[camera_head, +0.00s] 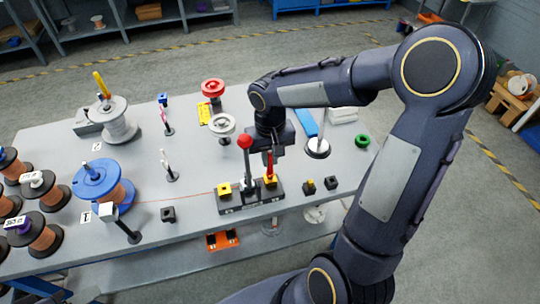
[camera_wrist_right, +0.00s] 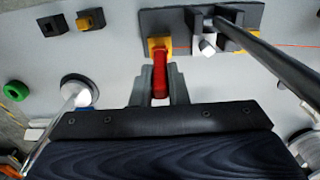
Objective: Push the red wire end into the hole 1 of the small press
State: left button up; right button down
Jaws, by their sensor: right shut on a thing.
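My right gripper (camera_head: 270,162) comes down over the right end of the small press (camera_head: 247,202), a dark base on the table. In the right wrist view its fingers (camera_wrist_right: 159,88) are shut on the red wire end (camera_wrist_right: 160,72), which points at a yellow block (camera_wrist_right: 159,46) on the press (camera_wrist_right: 185,18). The red end meets or overlaps the block in the picture; I cannot tell whether its tip is inside a hole. The press has another yellow block (camera_head: 224,189) at its left and an upright lever with a red knob (camera_head: 244,142). My left gripper is out of view.
A thin copper-coloured wire (camera_head: 165,200) runs from the blue spool (camera_head: 97,178) towards the press. A green ring (camera_head: 363,141) lies at right.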

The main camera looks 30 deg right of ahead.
jog(key=shift+f+b, duration=0.45)
jog(key=shift+f, duration=0.1)
dwell(0.5)
dwell(0.4)
jog(key=c, duration=1.3)
grip_release()
jog(key=shift+c, duration=0.2)
jog(key=shift+o, duration=0.4)
jog(key=shift+o, duration=1.3)
jog(key=shift+r, duration=0.1)
jog(key=shift+r+p, duration=2.75)
jog(key=shift+r, duration=0.7)
